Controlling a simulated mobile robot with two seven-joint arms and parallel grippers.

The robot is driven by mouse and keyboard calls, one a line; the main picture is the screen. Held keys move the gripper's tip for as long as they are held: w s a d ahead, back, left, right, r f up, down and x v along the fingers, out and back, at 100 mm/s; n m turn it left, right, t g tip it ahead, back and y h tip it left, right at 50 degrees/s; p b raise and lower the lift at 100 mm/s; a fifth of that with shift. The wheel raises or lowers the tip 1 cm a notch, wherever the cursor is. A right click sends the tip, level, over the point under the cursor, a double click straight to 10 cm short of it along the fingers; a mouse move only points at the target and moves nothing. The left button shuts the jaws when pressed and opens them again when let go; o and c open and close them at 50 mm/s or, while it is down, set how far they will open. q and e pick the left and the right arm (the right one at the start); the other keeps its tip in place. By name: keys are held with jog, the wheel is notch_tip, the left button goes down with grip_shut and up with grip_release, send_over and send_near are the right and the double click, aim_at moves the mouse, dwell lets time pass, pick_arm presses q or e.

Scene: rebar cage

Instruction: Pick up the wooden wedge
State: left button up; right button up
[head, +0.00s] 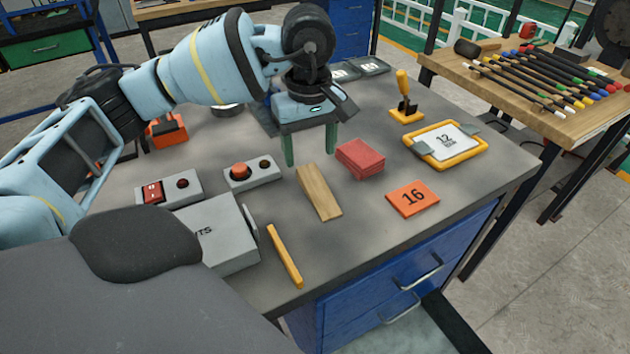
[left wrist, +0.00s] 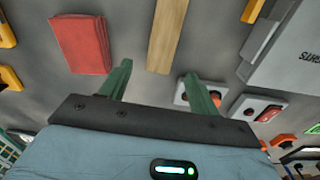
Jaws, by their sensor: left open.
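The wooden wedge (head: 319,191) is a long, pale tan piece lying on the grey table top, near the middle of the head view. It also shows at the top centre of the left wrist view (left wrist: 166,36), ahead of the fingers. My left gripper (head: 309,148) points down with its two green fingers apart and empty. It is just behind the wedge's far end and does not touch it. In the left wrist view the gripper (left wrist: 158,84) shows its fingertips spread to either side of the wedge's near end. My right gripper is not in view.
A red block stack (head: 360,159) lies close right of the wedge. A grey button box (head: 252,173) is on its left. A yellow-framed tablet (head: 446,145) is right.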

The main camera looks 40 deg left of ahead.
aim_at(309, 171)
pick_arm(q)
jog(key=shift+w+a+f, duration=0.1)
jog(key=shift+a+f, duration=0.05)
jog(key=shift+f, duration=1.3)
jog(key=shift+a+f, duration=0.15)
jog(key=shift+f, duration=1.3)
jog(key=shift+c, duration=0.3)
jog(key=c, duration=1)
